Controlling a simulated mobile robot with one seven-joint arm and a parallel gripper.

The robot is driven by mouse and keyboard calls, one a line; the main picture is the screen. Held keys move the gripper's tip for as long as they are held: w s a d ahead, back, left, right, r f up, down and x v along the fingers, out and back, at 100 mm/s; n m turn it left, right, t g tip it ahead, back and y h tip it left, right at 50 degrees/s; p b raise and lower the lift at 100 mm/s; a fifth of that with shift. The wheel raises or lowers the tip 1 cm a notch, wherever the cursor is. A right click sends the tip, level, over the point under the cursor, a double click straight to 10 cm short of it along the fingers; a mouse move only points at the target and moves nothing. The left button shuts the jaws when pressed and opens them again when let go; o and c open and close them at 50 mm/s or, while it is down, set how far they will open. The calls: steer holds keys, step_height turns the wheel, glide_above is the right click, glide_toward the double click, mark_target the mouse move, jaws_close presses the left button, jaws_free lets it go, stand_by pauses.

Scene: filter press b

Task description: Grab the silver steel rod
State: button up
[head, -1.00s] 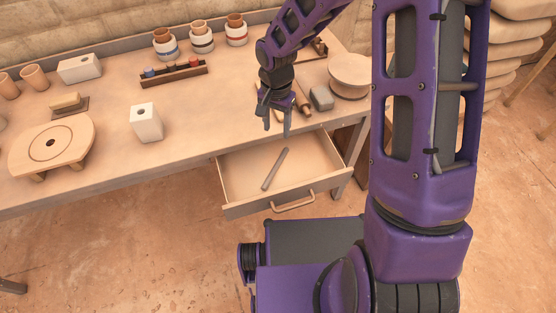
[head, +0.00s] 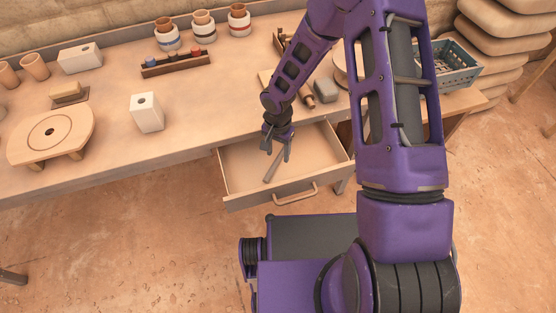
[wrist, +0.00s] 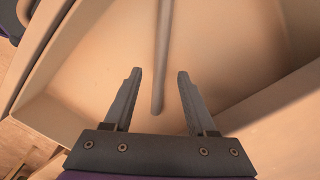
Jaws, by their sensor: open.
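The silver steel rod (head: 272,170) lies in the open drawer (head: 240,190) below the table's front edge. In the wrist view the grey rod (wrist: 162,60) runs from the top edge down to between the fingertips, and its near end lies on the drawer floor. My gripper (head: 276,156) is over the drawer, at the rod's far part in the head view, and hides some of it. In the wrist view my gripper (wrist: 158,75) is open, with one finger on each side of the rod and a gap on both sides. I cannot tell the height left between fingertips and rod.
The drawer handle (head: 295,196) is at the front. A white block with a hole (head: 146,112) stands on the table to the left. A grey block (head: 325,91) and a blue crate (head: 450,65) are to the right.

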mark_target(278, 160)
step_height(278, 160, down, 2)
steer(key=shift+f, duration=0.1)
jaws_close()
stand_by(0.4)
